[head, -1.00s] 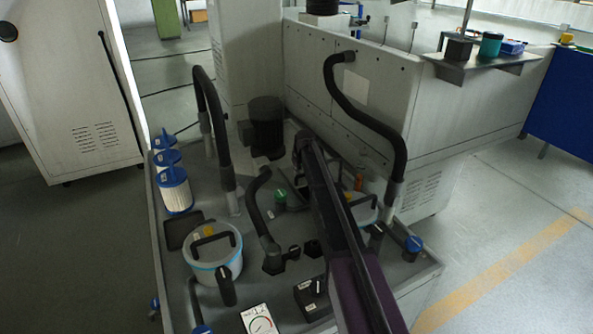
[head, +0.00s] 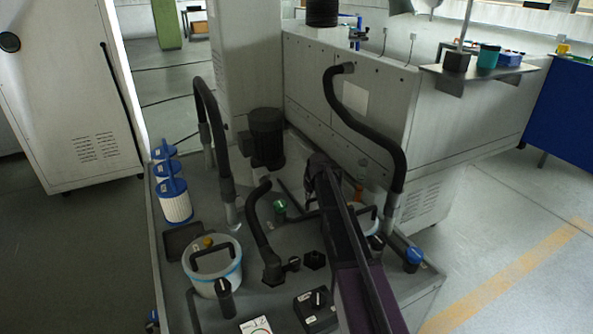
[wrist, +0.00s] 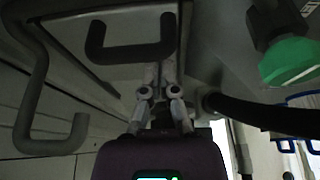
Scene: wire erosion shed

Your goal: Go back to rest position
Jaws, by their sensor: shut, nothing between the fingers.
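My arm reaches from the bottom right of the head view over the grey tank deck (head: 200,315). My gripper shows in the wrist view (wrist: 160,84) with its two pale fingers close together and nothing between them. A dark U-shaped handle (wrist: 128,54) shows just beyond and left of the fingers; I cannot tell the gap to it. In the head view the fingers are hidden or too dark to make out at the arm's far end.
A white lidded pot (head: 213,268), blue-topped filters (head: 175,205), a black motor (head: 267,135) and a black hose (head: 262,225) stand on the deck. A green knob (head: 280,208) is left of my arm. Another hose (head: 375,120) arches behind it. Open floor (head: 510,240) lies right.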

